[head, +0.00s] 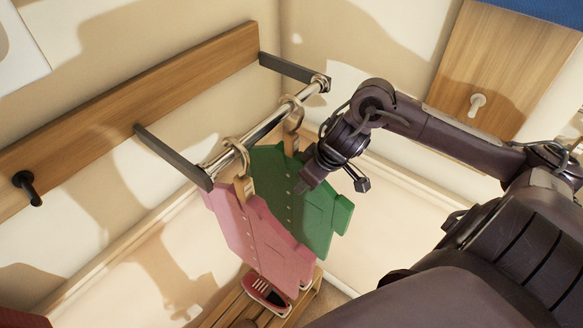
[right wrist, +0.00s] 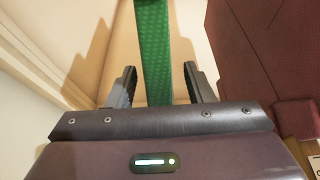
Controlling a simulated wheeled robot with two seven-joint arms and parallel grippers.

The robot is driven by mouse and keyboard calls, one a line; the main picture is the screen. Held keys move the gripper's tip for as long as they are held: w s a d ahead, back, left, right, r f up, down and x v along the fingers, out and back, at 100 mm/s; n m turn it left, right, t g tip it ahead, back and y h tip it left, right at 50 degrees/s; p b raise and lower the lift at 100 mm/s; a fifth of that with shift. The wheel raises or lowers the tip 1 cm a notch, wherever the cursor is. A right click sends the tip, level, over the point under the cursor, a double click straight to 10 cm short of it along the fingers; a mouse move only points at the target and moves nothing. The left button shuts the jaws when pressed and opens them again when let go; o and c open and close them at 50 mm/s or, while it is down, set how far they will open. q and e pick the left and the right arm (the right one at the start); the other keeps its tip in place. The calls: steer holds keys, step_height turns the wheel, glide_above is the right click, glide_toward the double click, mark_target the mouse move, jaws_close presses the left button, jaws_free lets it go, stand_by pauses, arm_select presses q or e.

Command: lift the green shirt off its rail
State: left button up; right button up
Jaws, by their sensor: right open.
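The green shirt (head: 325,213), a flat board-like piece, hangs by a ring hanger from the metal rail (head: 262,130), behind and right of the pink shirt (head: 245,228). My right gripper (head: 306,182) reaches in from the right at the green shirt's upper part. In the right wrist view, the open jaws (right wrist: 161,88) stand on either side of the green shirt's narrow edge (right wrist: 154,35), with gaps at both sides. My left gripper is out of view.
The rail sits on two dark brackets from a wooden wall board (head: 120,90). A black hook (head: 28,188) is at its left. Red shoes (head: 268,294) stand on a slatted wooden bench below.

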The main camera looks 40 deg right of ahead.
jaws_close()
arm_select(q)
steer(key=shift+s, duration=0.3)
arm_select(e)
steer(key=shift+r, duration=0.1)
